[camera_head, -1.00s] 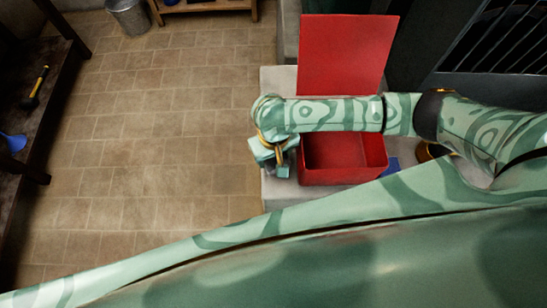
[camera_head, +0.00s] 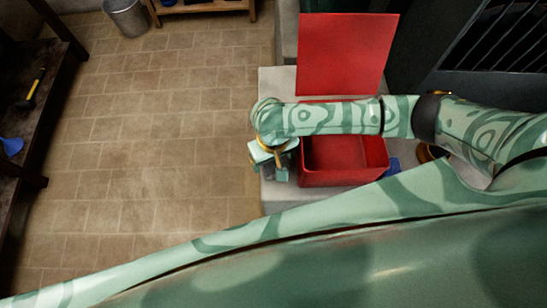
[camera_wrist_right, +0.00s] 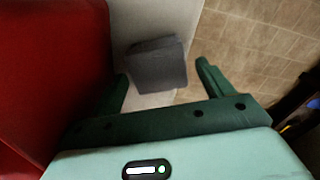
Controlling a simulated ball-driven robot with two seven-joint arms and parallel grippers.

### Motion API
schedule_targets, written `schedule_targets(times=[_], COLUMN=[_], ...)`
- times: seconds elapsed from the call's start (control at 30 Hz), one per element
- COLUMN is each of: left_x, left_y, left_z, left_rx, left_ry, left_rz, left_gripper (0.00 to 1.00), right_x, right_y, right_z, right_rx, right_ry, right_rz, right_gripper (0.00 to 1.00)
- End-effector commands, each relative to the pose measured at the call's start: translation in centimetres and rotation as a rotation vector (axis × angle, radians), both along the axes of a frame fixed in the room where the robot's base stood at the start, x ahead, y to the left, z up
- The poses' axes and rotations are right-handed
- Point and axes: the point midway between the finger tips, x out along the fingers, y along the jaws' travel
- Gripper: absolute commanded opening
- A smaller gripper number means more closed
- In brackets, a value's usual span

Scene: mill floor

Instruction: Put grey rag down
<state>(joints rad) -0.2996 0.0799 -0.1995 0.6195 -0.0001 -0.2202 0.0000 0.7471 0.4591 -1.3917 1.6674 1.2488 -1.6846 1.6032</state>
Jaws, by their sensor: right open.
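The grey rag (camera_wrist_right: 158,66) lies folded on the pale stone top (camera_wrist_right: 158,22), near its edge, in the right wrist view. My right gripper (camera_wrist_right: 164,80) is open, its two dark green fingers spread apart with the rag showing between and beyond them. I cannot tell the exact gap between fingers and rag. In the head view my right gripper (camera_head: 281,172) hangs over the left edge of the stone top, beside the red box. A small grey patch under it may be the rag, mostly hidden there. My left gripper is not in view.
An open red box (camera_head: 343,176) with its lid raised stands on the stone top. A blue item (camera_head: 393,166) lies to its right. A dark bench (camera_head: 40,110) stands at far left, a metal bin (camera_head: 125,17) at the back. The tiled floor (camera_head: 165,130) between is clear.

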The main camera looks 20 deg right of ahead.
Motion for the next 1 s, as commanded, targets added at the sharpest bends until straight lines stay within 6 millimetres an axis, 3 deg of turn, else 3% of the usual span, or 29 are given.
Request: schedule_targets(times=[0.03,0.2,0.4,0.6,1.0], left_x=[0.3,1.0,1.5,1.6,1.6], left_y=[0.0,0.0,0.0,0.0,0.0], left_z=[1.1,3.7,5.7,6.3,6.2], left_rx=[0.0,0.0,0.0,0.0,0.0], left_ry=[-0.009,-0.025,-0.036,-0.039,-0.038], left_rz=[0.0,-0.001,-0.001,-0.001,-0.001], left_gripper=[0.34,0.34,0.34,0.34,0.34], right_x=[0.2,0.2,0.1,0.1,0.1], right_y=[0.0,0.0,0.0,0.0,0.1], right_z=[1.7,6.1,9.9,11.1,11.0], right_rx=[0.001,0.001,0.001,0.0,0.0], right_ry=[-0.007,-0.008,-0.006,-0.003,-0.001], right_rz=[0.0,0.001,0.001,0.001,0.001], right_gripper=[0.8,0.8,0.8,0.8,0.8])
